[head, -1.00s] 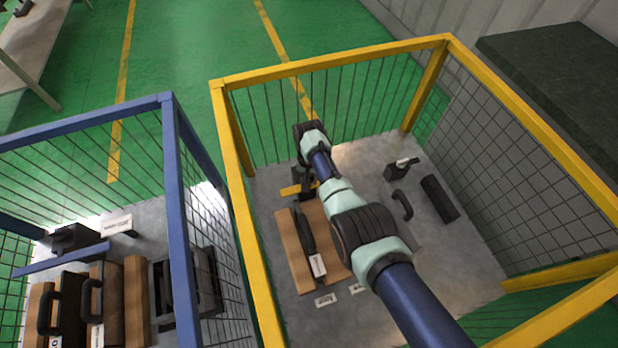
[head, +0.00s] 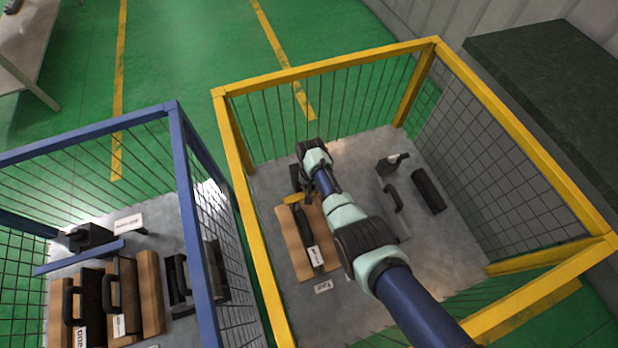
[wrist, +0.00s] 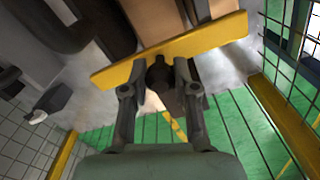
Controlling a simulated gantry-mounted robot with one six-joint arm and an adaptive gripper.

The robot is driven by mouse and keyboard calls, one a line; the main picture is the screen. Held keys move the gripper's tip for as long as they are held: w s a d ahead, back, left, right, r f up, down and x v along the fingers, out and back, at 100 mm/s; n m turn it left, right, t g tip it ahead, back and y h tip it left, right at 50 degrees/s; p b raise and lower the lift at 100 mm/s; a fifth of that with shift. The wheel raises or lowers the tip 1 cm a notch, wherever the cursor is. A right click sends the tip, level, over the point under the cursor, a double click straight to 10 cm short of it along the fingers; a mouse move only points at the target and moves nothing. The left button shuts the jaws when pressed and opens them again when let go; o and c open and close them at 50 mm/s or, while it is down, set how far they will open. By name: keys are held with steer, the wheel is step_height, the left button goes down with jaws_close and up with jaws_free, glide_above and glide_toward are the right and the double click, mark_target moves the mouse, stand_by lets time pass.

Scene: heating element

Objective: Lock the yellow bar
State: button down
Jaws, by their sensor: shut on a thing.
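The yellow bar (head: 294,199) lies across the far end of the brown blocks (head: 288,240) inside the yellow cage. In the wrist view the yellow bar (wrist: 215,35) runs at a slant across the picture, in front of the blocks. My gripper (wrist: 166,76) is shut on the bar near its middle, with a dark part showing between the fingers. In the head view my arm hides the bar's right part and most of the gripper. I cannot tell whether the bar touches the blocks.
The yellow cage (head: 330,68) surrounds my arm. To the right on its grey floor are a dark box with a lever (head: 388,165), a black handle (head: 394,198) and a black block (head: 429,190). A blue cage (head: 90,132) at left holds a similar set with a blue bar (head: 80,258).

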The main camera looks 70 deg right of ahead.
steer(key=c, duration=0.9)
jaws_free()
steer(key=shift+s+a, duration=0.15)
steer(key=shift+a, duration=0.05)
steer(key=shift+r, duration=0.1)
steer(key=shift+d+r, duration=0.1)
steer(key=shift+r, duration=0.25)
step_height(320, 180, up, 11)
steer(key=shift+r, duration=0.1)
